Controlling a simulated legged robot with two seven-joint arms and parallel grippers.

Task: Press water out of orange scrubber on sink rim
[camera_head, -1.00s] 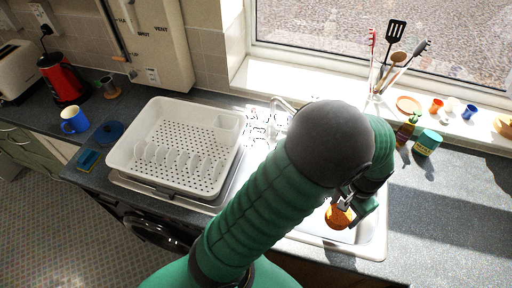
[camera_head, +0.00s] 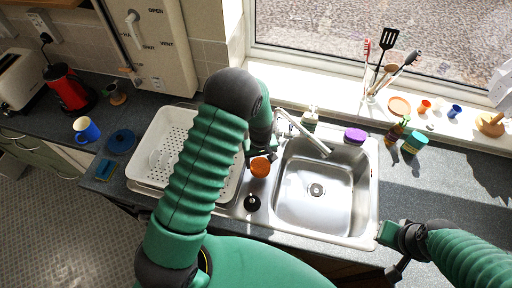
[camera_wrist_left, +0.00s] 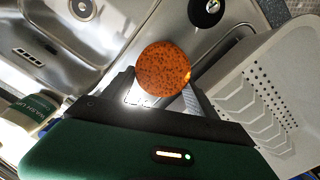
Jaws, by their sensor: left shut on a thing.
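The orange scrubber (camera_head: 260,167) is a round, speckled disc. My left gripper (camera_head: 256,156) is shut on it, and in the left wrist view the scrubber (camera_wrist_left: 163,70) sits between the two fingers. It is over the steel strip between the sink basin and the white dish rack; whether it touches the steel I cannot tell. The steel sink (camera_head: 312,205) has an empty-looking basin with a drain (camera_head: 316,190), and its rim (camera_head: 345,240) is bare at the front. My right gripper (camera_head: 386,236) is at the sink's front right corner; its fingers are unclear.
The white dish rack (camera_head: 168,128) stands left of the sink, partly behind my left arm. The tap (camera_head: 305,135) reaches over the basin. A black round piece (camera_head: 252,203) lies left of the basin. A purple item (camera_head: 355,135) and a green tub (camera_head: 414,142) are behind right.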

